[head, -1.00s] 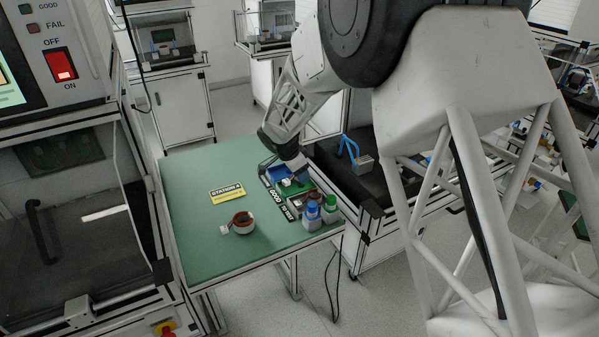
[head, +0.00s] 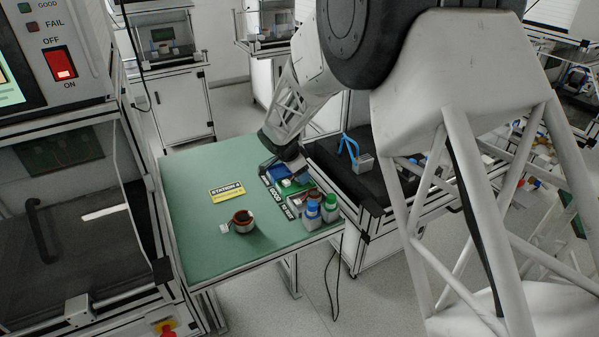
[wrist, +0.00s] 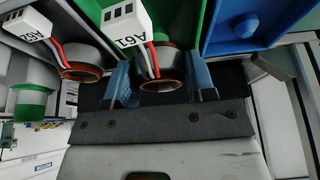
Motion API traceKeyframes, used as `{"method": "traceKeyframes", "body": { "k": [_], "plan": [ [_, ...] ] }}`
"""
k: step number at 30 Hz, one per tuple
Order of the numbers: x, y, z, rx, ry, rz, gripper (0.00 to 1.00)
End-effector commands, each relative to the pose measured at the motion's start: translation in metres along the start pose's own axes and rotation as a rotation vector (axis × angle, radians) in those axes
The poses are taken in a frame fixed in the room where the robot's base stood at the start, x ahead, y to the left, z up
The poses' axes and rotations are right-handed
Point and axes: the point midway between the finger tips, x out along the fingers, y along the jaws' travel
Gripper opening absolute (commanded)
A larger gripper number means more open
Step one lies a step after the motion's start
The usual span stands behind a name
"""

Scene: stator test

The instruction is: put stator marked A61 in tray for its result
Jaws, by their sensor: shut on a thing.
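The stator marked A61 (wrist: 160,84) has a white connector with its label, red and black wires and a copper-coloured ring. It sits between the two blue fingers of my gripper (wrist: 161,82), which is shut on it. The green tray (wrist: 180,16) lies right behind it in the wrist view; I cannot tell whether the stator touches its floor. The blue tray (wrist: 238,42) is to the right. In the head view, my gripper (head: 292,172) is low over the trays, and its fingers are mostly hidden.
Another stator, its label like A62 (wrist: 80,70), sits in the grey tray (wrist: 22,76), left of my gripper. A further stator (head: 243,222) lies on the green table (head: 200,250). Blue-capped (head: 313,208) and green-capped (head: 330,207) bottles stand beside the trays.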

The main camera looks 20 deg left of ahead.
Motion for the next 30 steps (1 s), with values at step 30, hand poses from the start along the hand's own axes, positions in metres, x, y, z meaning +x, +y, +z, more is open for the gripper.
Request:
{"method": "traceKeyframes", "body": {
  "k": [30],
  "plan": [
    [0.011,0.000,0.005,0.000,0.000,0.000,0.23]
  ]
}}
